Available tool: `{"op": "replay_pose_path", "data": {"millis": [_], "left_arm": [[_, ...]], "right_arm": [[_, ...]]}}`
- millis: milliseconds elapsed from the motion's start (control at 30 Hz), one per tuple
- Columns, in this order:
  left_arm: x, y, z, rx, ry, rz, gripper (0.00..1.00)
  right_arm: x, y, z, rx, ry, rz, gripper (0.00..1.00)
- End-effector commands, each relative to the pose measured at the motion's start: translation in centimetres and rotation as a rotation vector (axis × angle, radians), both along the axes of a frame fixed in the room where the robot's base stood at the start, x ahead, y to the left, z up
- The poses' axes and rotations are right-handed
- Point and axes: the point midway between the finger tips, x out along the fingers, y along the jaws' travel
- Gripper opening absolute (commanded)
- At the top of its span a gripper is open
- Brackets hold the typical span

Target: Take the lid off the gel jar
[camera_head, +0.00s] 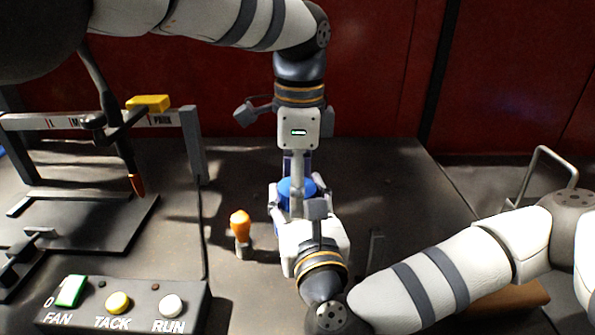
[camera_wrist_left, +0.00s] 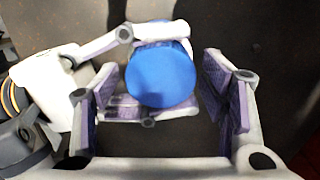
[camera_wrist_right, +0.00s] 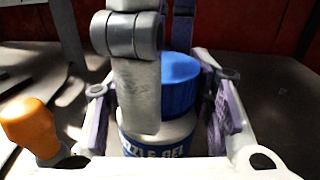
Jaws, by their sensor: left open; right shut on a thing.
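In the head view the lid (camera_head: 291,188) shows partly behind the arms. My right gripper (camera_wrist_right: 160,112) is shut around the jar's white body, one finger on each side. My left gripper (camera_wrist_left: 160,98) comes down from above, open, with its fingers on either side of the lid. In the left wrist view a gap shows between each finger and the lid. The jar's base is hidden.
An orange-handled tool (camera_head: 240,225) stands left of the jar. A control box (camera_head: 125,305) with FAN, TACK and RUN buttons is at front left. A frame with a torch-like tool (camera_head: 130,160) stands at the left. Bare bench (camera_head: 390,180) lies right of the jar.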

Motion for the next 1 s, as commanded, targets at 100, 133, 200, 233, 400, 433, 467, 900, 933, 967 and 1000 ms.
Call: {"op": "replay_pose_path", "data": {"millis": [100, 133, 200, 233, 400, 433, 467, 900, 933, 967, 1000], "left_arm": [[0.03, 0.01, -0.26, 0.000, 0.005, 0.000, 0.66], [0.03, 0.01, -0.26, 0.000, 0.005, 0.000, 0.62], [0.03, 0.01, -0.27, 0.000, 0.005, 0.000, 0.46], [0.03, 0.00, -0.27, 0.000, 0.005, 0.000, 0.39], [0.02, 0.00, -0.29, 0.000, 0.006, 0.000, 0.15], [0.02, -0.01, -0.30, 0.000, 0.006, 0.000, 0.15], [0.01, -0.01, -0.30, 0.000, 0.006, 0.007, 0.15], [-0.15, -0.07, -0.39, 0.003, 0.001, 0.297, 0.15], [-0.16, -0.07, -0.39, 0.003, 0.001, 0.297, 0.15], [-0.17, -0.07, -0.40, 0.003, 0.001, 0.296, 0.55], [-0.16, -0.06, -0.41, 0.003, 0.001, 0.296, 0.64]], "right_arm": [[-0.20, 0.15, -0.83, -0.002, 0.020, 0.007, 0.00], [-0.20, 0.15, -0.84, -0.002, 0.020, 0.007, 0.00], [-0.21, 0.14, -0.87, -0.002, 0.021, 0.007, 0.00], [-0.21, 0.15, -0.88, -0.002, 0.021, 0.007, 0.00], [-0.22, 0.16, -0.94, -0.002, 0.022, 0.008, 0.00], [-0.22, 0.16, -0.95, -0.002, 0.022, 0.008, 0.00], [-0.22, 0.16, -0.96, -0.002, 0.023, 0.008, 0.00], [-0.14, 0.05, -1.04, -0.001, 0.023, 0.004, 0.00], [-0.12, 0.04, -1.04, -0.001, 0.023, 0.003, 0.00], [-0.11, 0.03, -1.05, -0.002, 0.023, 0.003, 0.00], [-0.11, 0.02, -1.05, -0.002, 0.023, 0.003, 0.00]]}}
